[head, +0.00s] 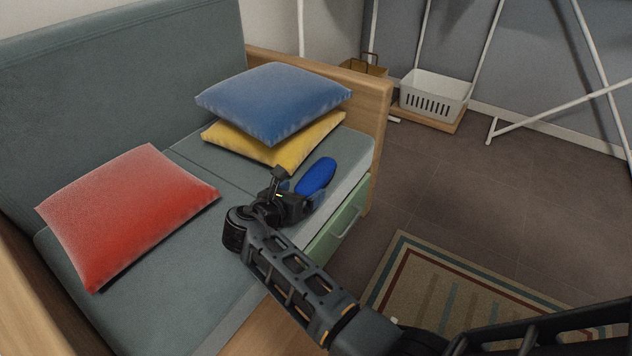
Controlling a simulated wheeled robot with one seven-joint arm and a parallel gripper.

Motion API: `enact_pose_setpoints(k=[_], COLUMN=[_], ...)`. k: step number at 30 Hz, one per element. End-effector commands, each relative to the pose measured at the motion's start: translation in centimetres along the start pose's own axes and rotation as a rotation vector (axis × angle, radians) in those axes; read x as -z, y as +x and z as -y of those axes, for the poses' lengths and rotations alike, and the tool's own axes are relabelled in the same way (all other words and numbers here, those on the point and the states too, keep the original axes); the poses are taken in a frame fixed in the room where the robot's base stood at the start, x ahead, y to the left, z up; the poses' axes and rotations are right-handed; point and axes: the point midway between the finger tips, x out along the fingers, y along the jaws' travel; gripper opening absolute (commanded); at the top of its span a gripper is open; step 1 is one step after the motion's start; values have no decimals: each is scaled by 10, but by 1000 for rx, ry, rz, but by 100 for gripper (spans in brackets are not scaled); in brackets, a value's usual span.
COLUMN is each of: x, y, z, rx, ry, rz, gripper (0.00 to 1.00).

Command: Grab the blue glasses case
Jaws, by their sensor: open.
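The blue glasses case (317,176) is a smooth, bright blue oval. It lies on the right part of the grey-green sofa seat (350,148), close to the seat's front edge. My gripper (294,191) is over the seat at the left lower end of the case, with its dark fingers pointing toward it. The jaws are open. A finger overlaps the near end of the case in the picture, and I cannot tell whether it touches.
A blue cushion (274,101) lies on a yellow cushion (285,153) just behind the case. A red cushion (125,215) is at left. A wooden armrest (370,100) bounds the seat at right. A striped rug (450,290) and a white basket (434,94) are beyond.

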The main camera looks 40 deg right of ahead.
Motion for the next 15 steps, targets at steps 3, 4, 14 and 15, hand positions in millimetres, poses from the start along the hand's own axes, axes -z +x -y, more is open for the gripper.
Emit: enact_pose_setpoints(k=[3, 4, 14, 15], x=[2, 2, 0, 0], y=[15, 17, 20, 20], z=[-1, -1, 0, 0], rx=[0, 0, -1, -1], ry=[0, 0, -1, -1], rz=[-1, 0, 0, 0], gripper=[94, 94, 90, 86])
